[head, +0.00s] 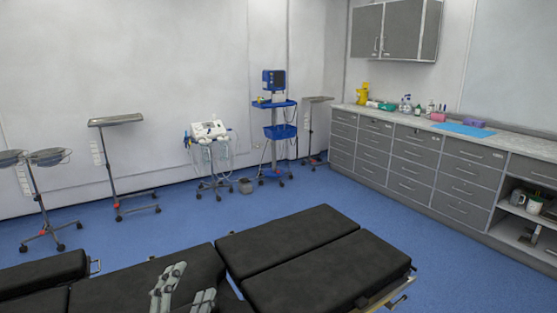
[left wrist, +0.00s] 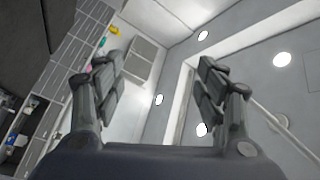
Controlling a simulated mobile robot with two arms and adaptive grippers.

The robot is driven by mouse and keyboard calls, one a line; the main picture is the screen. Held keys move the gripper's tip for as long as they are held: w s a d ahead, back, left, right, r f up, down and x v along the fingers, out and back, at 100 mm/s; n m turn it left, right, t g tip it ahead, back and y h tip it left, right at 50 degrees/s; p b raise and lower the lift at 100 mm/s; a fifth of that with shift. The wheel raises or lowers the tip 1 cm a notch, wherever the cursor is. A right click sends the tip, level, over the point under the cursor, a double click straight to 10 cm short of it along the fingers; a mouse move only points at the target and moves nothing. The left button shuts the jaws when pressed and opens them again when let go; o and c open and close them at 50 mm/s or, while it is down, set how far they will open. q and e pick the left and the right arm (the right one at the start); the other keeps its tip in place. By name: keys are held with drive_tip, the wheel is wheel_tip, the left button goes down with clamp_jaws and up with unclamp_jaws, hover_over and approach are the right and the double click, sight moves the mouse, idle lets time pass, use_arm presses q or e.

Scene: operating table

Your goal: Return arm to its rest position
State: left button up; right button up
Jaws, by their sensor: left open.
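My left gripper (head: 183,297) shows at the bottom of the head view, in front of the black operating table (head: 310,255). In the left wrist view the two fingers of my left gripper (left wrist: 165,85) stand wide apart with nothing between them. That view looks up past the fingers at the ceiling and wall cabinets. My left arm itself is mostly out of the picture. My right gripper is in neither view.
Wheeled stands (head: 117,122) and medical carts (head: 209,133) stand along the back wall. A long grey counter (head: 420,150) with drawers runs along the right, with bottles and a blue mat (head: 464,130) on top. Blue floor lies clear between table and carts.

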use_arm(q)
drive_tip(key=s+a+f+n+g+y, duration=0.4)
drive_tip(key=f+n+g, duration=0.15)
drive_tip(key=f, duration=0.45)
drive_tip(key=s+d+f+n+g+h, duration=0.1)
drive_tip(key=s+f+n+g, duration=0.3)
drive_tip(key=s+f, duration=0.55)
drive_tip(key=s+d+f+n+g+h, duration=0.1)
drive_tip(key=s+f+g, duration=0.6)
drive_tip(key=s, duration=0.6)
wheel_tip(320, 180, down, 24)
drive_tip(key=s, duration=0.1)
drive_tip(key=s+a+f+g, duration=0.1)
drive_tip(key=s+f, duration=0.8)
drive_tip(key=s+a+f+g, duration=0.1)
drive_tip(key=s+a+f, duration=0.1)
drive_tip(key=s+f, duration=0.6)
drive_tip(key=shift+s+a+f, duration=0.3)
drive_tip(key=shift+s+f, duration=0.05)
drive_tip(key=shift+s, duration=0.05)
